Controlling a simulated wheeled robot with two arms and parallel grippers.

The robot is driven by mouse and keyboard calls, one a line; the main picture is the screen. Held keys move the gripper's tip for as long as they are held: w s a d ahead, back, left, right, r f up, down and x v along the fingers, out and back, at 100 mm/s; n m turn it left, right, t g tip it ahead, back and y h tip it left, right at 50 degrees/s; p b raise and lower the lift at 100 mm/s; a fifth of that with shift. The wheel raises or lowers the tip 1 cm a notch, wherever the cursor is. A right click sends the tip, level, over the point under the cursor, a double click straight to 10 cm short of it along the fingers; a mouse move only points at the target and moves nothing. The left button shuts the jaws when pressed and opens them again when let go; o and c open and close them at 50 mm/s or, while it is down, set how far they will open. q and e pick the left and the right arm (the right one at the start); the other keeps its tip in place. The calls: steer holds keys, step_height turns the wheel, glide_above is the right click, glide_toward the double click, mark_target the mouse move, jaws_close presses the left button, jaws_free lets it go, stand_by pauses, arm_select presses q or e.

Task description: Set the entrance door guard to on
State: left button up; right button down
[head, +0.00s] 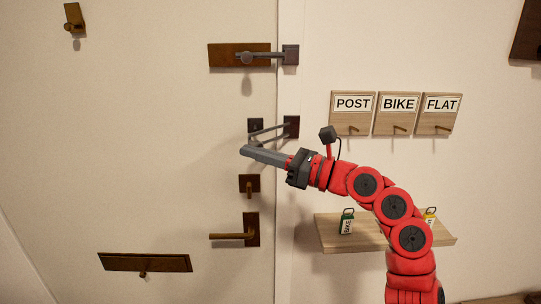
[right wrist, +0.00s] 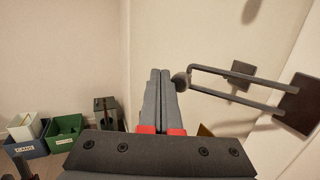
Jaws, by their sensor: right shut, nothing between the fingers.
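The door guard (head: 268,131) is a grey U-shaped bar on a dark plate (head: 291,127) on the door frame. It reaches left over the door's edge, past a small dark plate (head: 255,126) on the door. In the right wrist view the bar (right wrist: 232,91) stands out from the wall across the small plate (right wrist: 240,74); I cannot tell how it sits on its catch. My right gripper (head: 244,151) is shut and empty, its tips beside the bar's free end. I cannot tell whether they touch. My left gripper is not in view.
Above is a sliding bolt (head: 250,55); below are a turn knob (head: 249,185), a lever handle (head: 232,236) and a letter flap (head: 145,262). On the right are labelled hook boards (head: 352,113) and a shelf (head: 330,232) with key tags. Bins (right wrist: 65,132) stand on the floor.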

steer(key=shift+w+a+p, duration=0.55)
steer(key=shift+w+a, duration=1.15)
steer(key=shift+w, duration=0.1)
steer(key=shift+w+a, duration=0.25)
steer(key=shift+w, duration=0.15)
